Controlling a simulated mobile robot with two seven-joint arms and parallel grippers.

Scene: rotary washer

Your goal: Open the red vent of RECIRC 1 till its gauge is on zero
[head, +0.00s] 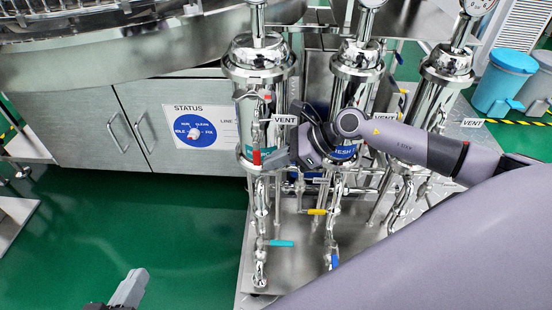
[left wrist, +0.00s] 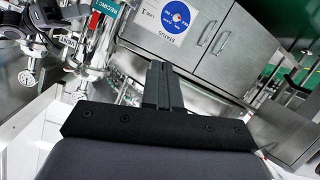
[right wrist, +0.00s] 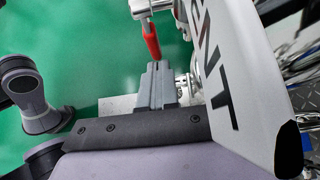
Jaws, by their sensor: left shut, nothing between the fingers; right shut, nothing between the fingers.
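The left steel housing (head: 258,60) carries a green band; a green RECIRC label (left wrist: 107,8) shows in the left wrist view, its number unreadable. A red lever (head: 256,157) points upward by this housing's lower part; in the right wrist view the red lever (right wrist: 151,40) hangs from a steel valve. My right gripper (head: 272,161) is shut and empty, its tips (right wrist: 158,66) right at the lever's end; I cannot tell whether they touch. The left housing's gauge is cut off by the top edge. My left gripper (head: 135,275) is shut and empty at lower left, away from the pipes.
A VENT plate (head: 284,119) hangs beside the left housing and looms large in the right wrist view (right wrist: 232,75). Two more housings (head: 355,62) stand to the right. Teal (head: 281,243), yellow (head: 317,211) and blue (head: 333,262) valve handles sit below. Green floor is clear at left.

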